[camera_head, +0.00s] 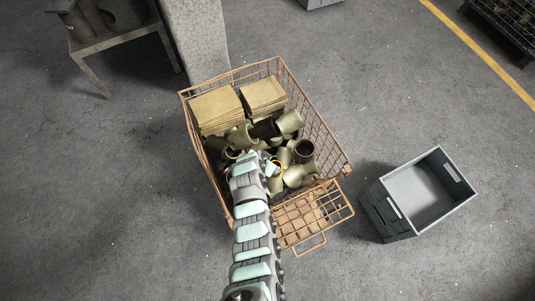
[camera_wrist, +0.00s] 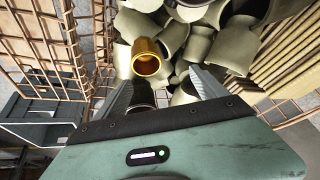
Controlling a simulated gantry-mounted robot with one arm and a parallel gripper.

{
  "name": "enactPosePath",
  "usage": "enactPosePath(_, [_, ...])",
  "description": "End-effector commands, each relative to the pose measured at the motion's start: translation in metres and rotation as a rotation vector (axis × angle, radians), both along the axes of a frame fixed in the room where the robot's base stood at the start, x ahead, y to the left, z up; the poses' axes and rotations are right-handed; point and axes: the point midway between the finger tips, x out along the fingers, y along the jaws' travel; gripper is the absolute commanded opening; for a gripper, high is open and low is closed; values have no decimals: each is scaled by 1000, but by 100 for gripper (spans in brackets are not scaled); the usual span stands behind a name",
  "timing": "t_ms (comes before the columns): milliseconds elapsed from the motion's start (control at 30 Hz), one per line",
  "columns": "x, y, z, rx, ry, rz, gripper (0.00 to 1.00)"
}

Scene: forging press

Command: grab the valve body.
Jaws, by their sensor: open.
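Several olive-green valve bodies and pipe-like fittings lie heaped in a wire basket (camera_head: 331,147); one valve body (camera_head: 304,150) has its dark round opening facing up. The heap also fills the top of the wrist view, with a pale green one (camera_wrist: 235,45) at right of centre. A golden-yellow ring-like part (camera_wrist: 147,58) lies among them, just beyond my fingertips; in the head view it shows as an orange bit (camera_head: 278,168) beside my gripper. My gripper (camera_wrist: 162,80) is open, its two fingers apart over the heap. I see nothing held between them. My arm hides part of the heap.
Stacks of flat tan cardboard (camera_head: 215,106) fill the basket's back side. The basket's wire front flap (camera_head: 318,212) is folded out. A grey open crate (camera_head: 412,190) stands on the floor to the right. A concrete pillar (camera_head: 195,40) and metal table (camera_head: 110,42) stand behind left.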

Motion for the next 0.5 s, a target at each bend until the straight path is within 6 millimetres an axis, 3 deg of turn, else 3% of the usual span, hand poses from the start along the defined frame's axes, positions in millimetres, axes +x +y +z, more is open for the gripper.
enactPosePath(200, [-17,-10,0,-30,93,-68,82])
enactPosePath(500, [-8,-17,-29,-29,93,-70,82])
